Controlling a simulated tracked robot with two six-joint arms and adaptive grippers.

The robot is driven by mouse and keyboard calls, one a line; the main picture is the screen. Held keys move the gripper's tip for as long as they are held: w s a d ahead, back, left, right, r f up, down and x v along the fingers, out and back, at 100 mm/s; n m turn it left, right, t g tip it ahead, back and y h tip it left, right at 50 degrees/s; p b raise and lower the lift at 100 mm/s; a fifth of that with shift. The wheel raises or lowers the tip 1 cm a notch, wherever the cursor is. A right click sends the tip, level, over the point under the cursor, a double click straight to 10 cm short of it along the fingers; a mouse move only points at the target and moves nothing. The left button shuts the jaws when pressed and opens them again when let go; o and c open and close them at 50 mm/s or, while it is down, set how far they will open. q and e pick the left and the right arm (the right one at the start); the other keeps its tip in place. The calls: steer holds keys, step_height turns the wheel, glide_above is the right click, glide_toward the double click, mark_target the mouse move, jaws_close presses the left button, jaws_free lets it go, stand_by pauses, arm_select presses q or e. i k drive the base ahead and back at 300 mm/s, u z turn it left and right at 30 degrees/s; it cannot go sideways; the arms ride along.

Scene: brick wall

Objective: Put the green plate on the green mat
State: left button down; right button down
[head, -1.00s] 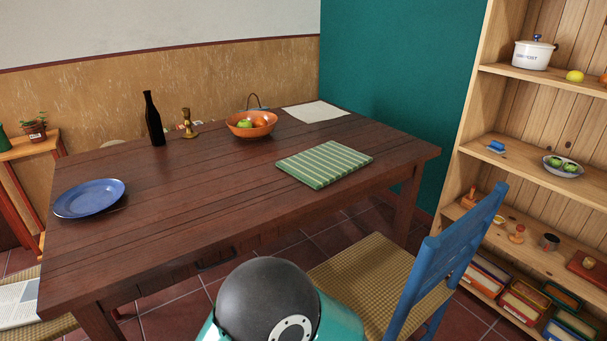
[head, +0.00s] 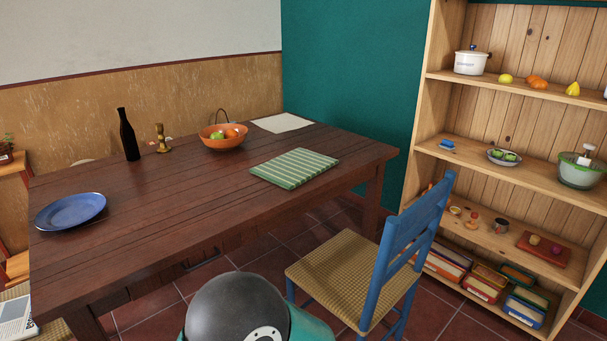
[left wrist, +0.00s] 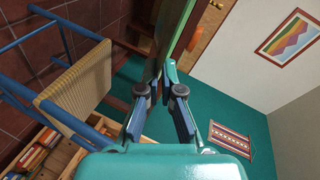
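The green mat (head: 294,168), with pale stripes, lies flat on the right part of the dark wooden table (head: 180,185) in the head view; nothing is on it. I cannot make out a green plate in the head view; the plate on the table's left end is blue (head: 71,211). In the left wrist view my left gripper (left wrist: 159,78) has its fingers close together beside the table. Green and brown shapes run beyond the fingertips; I cannot tell whether something is held. My right gripper is not in view.
An orange bowl (head: 222,136), a dark bottle (head: 128,135) and a brass candlestick (head: 162,138) stand towards the table's back. A blue chair (head: 412,235) stands at the front right. A wooden shelf unit (head: 520,93) with dishes, fruit and books is at right.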

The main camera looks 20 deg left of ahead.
mark_target(286, 169)
steer(key=z, duration=0.05)
steer(key=i, duration=0.9)
steer(key=u, duration=0.1)
